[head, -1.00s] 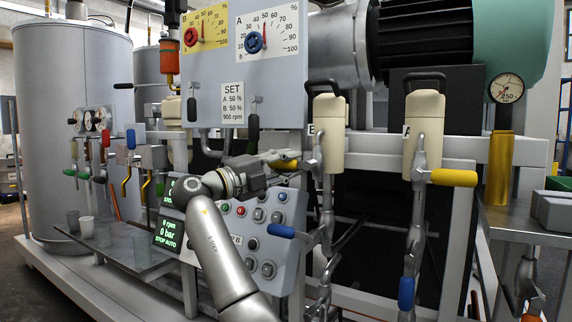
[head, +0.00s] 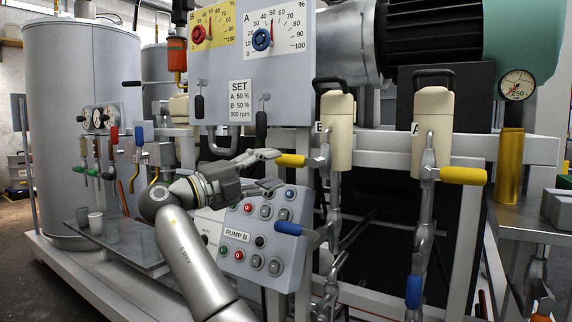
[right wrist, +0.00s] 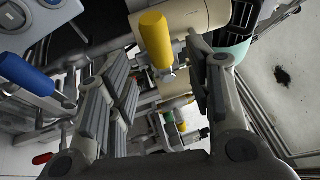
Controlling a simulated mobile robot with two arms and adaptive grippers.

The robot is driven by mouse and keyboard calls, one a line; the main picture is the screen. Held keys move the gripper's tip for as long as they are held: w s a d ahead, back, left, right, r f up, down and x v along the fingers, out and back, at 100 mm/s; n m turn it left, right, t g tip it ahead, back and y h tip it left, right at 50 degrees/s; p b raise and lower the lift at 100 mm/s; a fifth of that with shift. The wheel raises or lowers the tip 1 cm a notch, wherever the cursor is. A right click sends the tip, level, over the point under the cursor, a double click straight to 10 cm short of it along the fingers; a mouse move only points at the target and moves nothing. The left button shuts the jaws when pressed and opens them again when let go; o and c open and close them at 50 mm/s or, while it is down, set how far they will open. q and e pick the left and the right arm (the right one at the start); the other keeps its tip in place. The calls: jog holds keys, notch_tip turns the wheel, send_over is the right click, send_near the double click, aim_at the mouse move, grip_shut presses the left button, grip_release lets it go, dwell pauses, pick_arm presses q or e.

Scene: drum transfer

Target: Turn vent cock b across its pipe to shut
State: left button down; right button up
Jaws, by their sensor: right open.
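Vent cock b has a yellow lever (head: 291,160) below the cream pot (head: 335,118) labelled B. The lever sticks out to the left, about level, from the upright pipe (head: 333,190). My right gripper (head: 274,170) is open and empty, just left of the lever's free end; its upper finger is close to the tip, and I cannot tell whether they touch. In the right wrist view a yellow lever (right wrist: 156,40) shows beyond and between the spread fingers. My left gripper is not in view.
A blue lever (head: 288,228) sits low on the same pipe, also in the right wrist view (right wrist: 24,74). The pump B button panel (head: 262,240) is below my gripper. Pot A's pipe, with a yellow lever (head: 462,176) and a blue one (head: 413,292), stands to the right.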

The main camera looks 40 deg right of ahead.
jog(key=shift+a+f, duration=0.2)
jog(key=shift+a, duration=1)
jog(key=shift+a+f, duration=0.2)
jog(key=shift+a, duration=0.95)
jog(key=shift+f, duration=0.1)
